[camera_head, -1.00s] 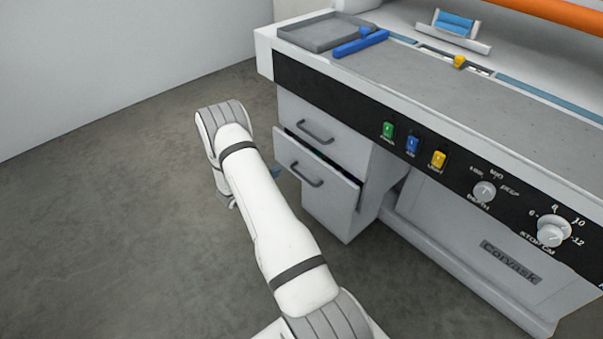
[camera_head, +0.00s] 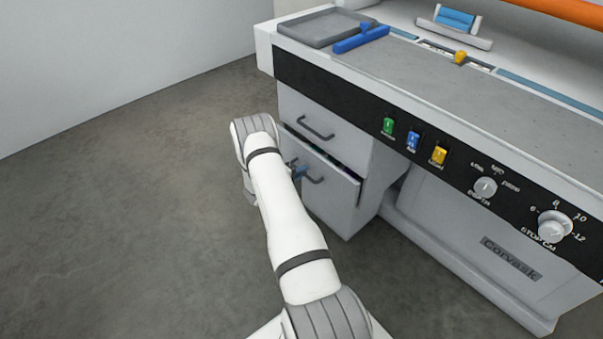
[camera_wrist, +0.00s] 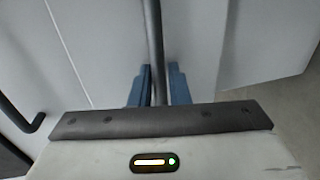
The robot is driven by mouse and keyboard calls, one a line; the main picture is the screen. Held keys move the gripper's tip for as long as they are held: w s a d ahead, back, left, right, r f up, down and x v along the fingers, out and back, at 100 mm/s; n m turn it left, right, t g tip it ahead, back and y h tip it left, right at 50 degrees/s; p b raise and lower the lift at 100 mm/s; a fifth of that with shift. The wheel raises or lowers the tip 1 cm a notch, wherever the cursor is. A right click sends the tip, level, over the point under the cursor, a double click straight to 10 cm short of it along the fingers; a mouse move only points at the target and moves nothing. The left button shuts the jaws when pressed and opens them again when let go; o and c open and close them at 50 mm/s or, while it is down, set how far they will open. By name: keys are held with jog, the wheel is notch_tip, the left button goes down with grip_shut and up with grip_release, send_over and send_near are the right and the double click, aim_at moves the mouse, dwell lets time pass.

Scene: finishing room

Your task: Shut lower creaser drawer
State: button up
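The lower creaser drawer (camera_head: 325,197) stands partly out beneath the closed-looking upper drawer, with a dark gap and some coloured contents along its top edge. Its dark bar handle (camera_head: 315,181) is on the front. In the wrist view, the blue fingers of my gripper (camera_wrist: 159,84) stand either side of a dark handle bar (camera_wrist: 153,40). The gap is narrow, and I cannot tell whether both fingers press on the bar.
The upper drawer (camera_head: 292,106) has a similar handle just above. The creaser's control panel (camera_head: 340,107), with switches and knobs, overhangs the drawers. A grey tray (camera_head: 318,27) and a blue part (camera_head: 361,39) lie on top. The floor (camera_head: 120,220) to the left is clear.

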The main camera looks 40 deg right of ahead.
jog(key=shift+c, duration=0.3)
grip_shut()
